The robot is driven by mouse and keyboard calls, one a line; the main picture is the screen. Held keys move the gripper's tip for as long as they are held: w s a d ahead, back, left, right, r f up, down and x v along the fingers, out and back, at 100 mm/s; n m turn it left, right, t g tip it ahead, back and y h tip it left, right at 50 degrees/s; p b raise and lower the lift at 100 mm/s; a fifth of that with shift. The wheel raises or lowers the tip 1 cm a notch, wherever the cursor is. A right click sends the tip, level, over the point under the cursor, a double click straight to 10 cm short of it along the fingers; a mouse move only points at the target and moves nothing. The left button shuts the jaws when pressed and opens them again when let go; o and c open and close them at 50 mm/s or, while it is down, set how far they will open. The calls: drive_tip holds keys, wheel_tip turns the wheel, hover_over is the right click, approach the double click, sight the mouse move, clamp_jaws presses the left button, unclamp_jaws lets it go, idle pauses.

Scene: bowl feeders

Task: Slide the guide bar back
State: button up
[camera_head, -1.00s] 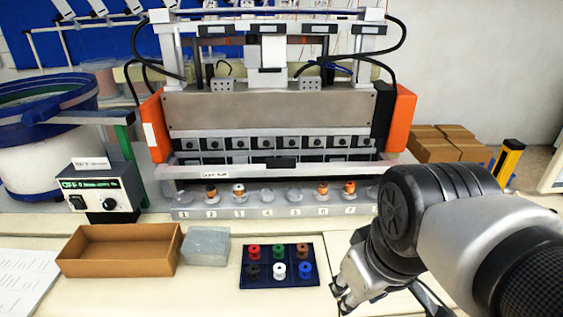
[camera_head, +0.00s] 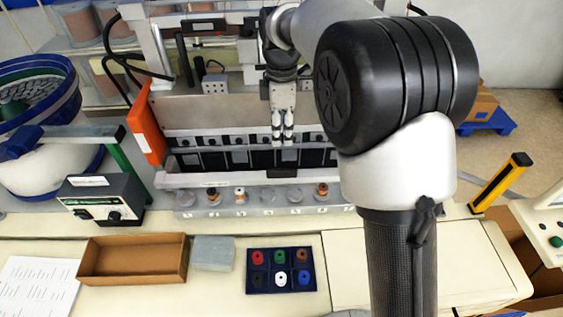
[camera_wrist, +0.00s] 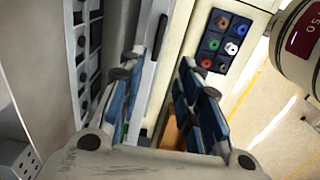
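The guide bar (camera_head: 225,177) is a long pale grey bar across the front of the machine, below the row of black blocks. A short black handle (camera_head: 283,173) sits near the middle of its visible length. My gripper (camera_head: 282,141) points down in front of the machine's row of blocks, above the handle and apart from it in the picture. In the wrist view, the blue-padded fingers (camera_wrist: 165,105) are spread with a gap between them and nothing held. My arm hides the right end of the bar.
Numbered seats with several spools (camera_head: 240,196) run below the bar. A brown box (camera_head: 133,277), a grey block (camera_head: 212,253) and a dark blue spool tray (camera_head: 267,290) lie on the table in front. A control box (camera_head: 103,200) and bowl feeder (camera_head: 50,165) stand at left.

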sight(282, 169)
wheel_tip(282, 169, down, 16)
drive_tip(key=shift+r+b, duration=0.2)
drive_tip(key=shift+b, duration=0.25)
clamp_jaws()
idle(0.6)
